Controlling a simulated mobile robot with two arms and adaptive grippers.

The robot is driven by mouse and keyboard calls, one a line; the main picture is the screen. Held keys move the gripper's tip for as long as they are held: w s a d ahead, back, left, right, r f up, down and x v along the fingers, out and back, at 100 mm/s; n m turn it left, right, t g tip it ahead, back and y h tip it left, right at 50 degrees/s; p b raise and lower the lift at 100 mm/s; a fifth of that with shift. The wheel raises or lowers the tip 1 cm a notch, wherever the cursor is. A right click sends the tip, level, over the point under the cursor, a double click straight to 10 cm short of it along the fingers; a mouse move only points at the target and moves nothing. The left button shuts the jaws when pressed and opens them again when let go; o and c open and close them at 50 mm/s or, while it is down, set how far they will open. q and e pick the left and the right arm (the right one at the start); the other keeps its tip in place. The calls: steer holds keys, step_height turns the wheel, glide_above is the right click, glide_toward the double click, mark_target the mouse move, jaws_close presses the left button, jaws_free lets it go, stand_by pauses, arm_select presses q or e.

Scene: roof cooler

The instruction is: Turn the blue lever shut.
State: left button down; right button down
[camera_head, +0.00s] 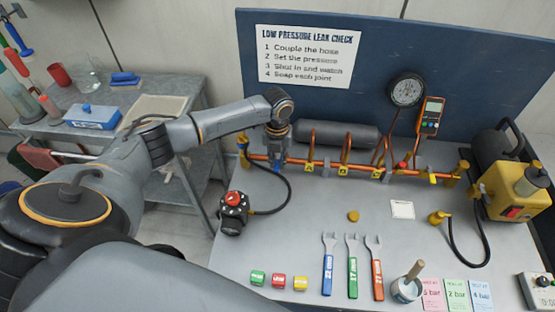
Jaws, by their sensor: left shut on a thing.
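A copper pipe line with yellow fittings (313,167) runs across the back of the bench. My left arm reaches in from the left, and my left gripper (278,158) points down at the left part of this pipe. It is shut on the blue lever (278,164), of which only a small blue part shows below the fingers. The gripper hides most of the lever, so its exact angle is hard to tell. A red lever (403,165) and a yellow lever (433,178) sit further right on the pipe. My right gripper is not in view.
A gauge (406,90) and an orange meter (431,115) stand behind the pipe. A black-and-red device (234,213) with a hose lies left. Wrenches (328,265), a cup (406,289) and cards (457,294) line the front. The bench middle is mostly clear.

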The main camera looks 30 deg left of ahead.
mark_target(277, 165)
arm_select(q)
steer(key=c, duration=1.3)
jaws_free()
steer(key=shift+r, duration=0.1)
step_height(277, 165, up, 12)
steer(key=shift+f, duration=0.1)
